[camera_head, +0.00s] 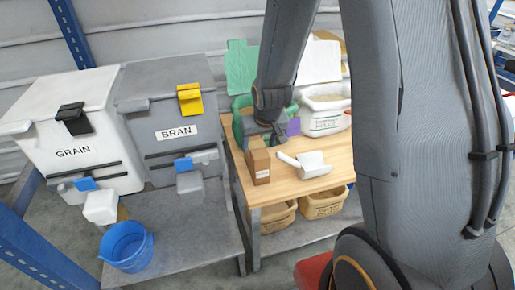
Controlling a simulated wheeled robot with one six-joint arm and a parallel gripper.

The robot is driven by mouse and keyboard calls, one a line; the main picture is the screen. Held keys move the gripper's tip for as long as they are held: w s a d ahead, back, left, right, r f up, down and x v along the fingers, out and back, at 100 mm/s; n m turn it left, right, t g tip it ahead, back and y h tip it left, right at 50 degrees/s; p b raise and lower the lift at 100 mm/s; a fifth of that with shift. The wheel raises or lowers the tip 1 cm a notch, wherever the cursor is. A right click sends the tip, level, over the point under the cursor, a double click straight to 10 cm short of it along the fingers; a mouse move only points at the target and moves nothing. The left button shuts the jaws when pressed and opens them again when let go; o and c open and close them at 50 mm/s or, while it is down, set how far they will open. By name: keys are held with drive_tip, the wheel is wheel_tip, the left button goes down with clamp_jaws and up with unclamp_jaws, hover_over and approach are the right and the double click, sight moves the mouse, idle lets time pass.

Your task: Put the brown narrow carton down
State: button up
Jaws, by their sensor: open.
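The brown narrow carton (259,164) stands upright on the wooden bench top (312,186), near its left edge. It has a small white label low on its front. My gripper (264,136) is at the top of the carton, slightly behind it in the picture. The gripper is open, but its fingertips are partly hidden, and I cannot tell whether they touch the carton.
A white scoop (305,165) lies just right of the carton. Left are the grain bin (75,153), bran bin (176,133) and blue bucket (127,246). The bench's front right is clear.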

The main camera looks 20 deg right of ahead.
drive_tip(key=shift+s+r, duration=0.35)
drive_tip(key=shift+r, duration=0.15)
drive_tip(key=s+r+g, duration=0.2)
drive_tip(key=s+r, duration=0.2)
drive_tip(key=s, duration=0.6)
drive_tip(key=s+r+g, duration=0.2)
drive_tip(key=s+r, duration=0.2)
drive_tip(key=s, duration=0.6)
drive_tip(key=shift+a+r, duration=0.15)
drive_tip(key=shift+s, duration=0.1)
drive_tip(key=shift+c, duration=0.3)
